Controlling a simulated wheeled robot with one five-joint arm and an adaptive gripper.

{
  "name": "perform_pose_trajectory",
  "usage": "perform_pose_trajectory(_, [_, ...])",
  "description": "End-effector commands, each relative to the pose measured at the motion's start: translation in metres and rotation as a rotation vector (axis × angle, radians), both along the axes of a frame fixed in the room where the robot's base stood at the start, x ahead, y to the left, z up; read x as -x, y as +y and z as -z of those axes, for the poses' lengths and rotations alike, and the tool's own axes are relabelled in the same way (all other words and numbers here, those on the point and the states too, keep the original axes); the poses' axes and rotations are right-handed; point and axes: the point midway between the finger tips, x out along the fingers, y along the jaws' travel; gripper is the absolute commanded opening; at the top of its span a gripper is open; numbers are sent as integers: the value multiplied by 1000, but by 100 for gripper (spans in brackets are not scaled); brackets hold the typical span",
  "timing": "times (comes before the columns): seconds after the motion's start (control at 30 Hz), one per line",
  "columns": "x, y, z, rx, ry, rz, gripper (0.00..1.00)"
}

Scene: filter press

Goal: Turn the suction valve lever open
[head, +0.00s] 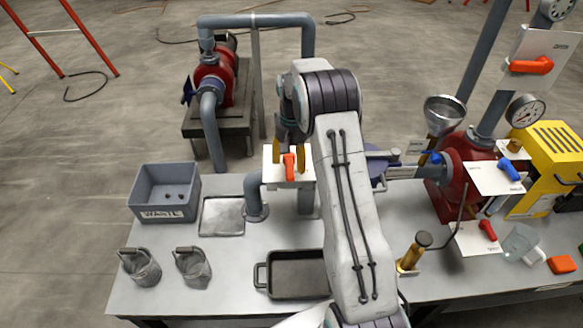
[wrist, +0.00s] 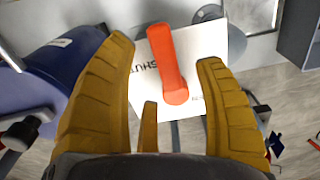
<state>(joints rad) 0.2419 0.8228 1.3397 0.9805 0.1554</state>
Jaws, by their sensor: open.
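An orange-red lever (head: 289,163) stands on a white plate (head: 271,176) at the pipe in the middle of the head view. I cannot read there which valve it belongs to. My gripper (head: 289,155) is over it, with its two yellow fingers on either side. In the wrist view the lever (wrist: 167,62) lies between my open fingers (wrist: 166,53), with a gap on both sides. The white plate (wrist: 207,65) behind it bears partly hidden lettering that looks like "SHUT". The lever runs roughly along the fingers.
Other levers are orange (head: 531,66), blue (head: 509,170) and red (head: 488,230), at the right. A grey waste bin (head: 165,213), a metal tray (head: 221,228), two wire-handled cups and a black pan (head: 262,277) stand on the bench. A red pump (head: 215,76) is behind.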

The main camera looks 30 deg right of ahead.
Motion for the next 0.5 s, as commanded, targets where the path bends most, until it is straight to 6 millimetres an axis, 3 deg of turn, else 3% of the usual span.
perform_pose_trajectory(0.3, [0,0,34,-1,2,-1,64])
perform_pose_trajectory(0.5, [0,0,43,0,0,-1,64])
